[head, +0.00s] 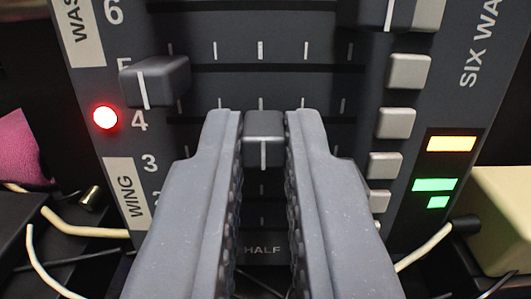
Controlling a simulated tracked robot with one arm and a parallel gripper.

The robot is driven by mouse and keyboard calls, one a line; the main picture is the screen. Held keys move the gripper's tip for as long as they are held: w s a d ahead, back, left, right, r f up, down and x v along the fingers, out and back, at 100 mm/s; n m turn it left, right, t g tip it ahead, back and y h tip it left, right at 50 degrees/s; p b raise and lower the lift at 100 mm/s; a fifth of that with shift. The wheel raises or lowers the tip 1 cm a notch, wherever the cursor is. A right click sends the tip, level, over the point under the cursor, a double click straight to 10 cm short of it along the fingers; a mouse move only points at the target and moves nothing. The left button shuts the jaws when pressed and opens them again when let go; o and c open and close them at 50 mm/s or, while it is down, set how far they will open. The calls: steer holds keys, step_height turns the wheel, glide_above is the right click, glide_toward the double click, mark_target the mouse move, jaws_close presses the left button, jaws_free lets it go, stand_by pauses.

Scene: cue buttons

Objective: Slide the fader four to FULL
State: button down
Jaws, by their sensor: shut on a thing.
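The fader four cap (264,138) is a dark grey block with a white line. It sits between the fingers of my gripper (264,135), which is shut on it. The cap is in the row of the number 4 (140,121), in line with the HALF mark (263,250) at the bottom of the panel. A red light (105,117) glows beside the 4. My fingers hide much of the lower rows and part of the row four slot. No FULL mark is in view.
Another fader cap (155,80) stands at the left end of the row above. A further cap (400,12) is at the upper right. Square grey buttons (398,122) line the right side, with yellow (451,144) and green (434,185) lights beyond. Pale cables (85,225) lie below.

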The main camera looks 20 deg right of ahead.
steer(key=shift+w+a, duration=0.1)
steer(key=shift+a, duration=0.15)
steer(key=c, duration=1.4)
jaws_free()
steer(key=shift+c, duration=0.2)
steer(key=b+v, duration=0.2)
steer(key=v, duration=1.1)
steer(key=shift+s+a, duration=0.25)
steer(key=shift+s, duration=0.1)
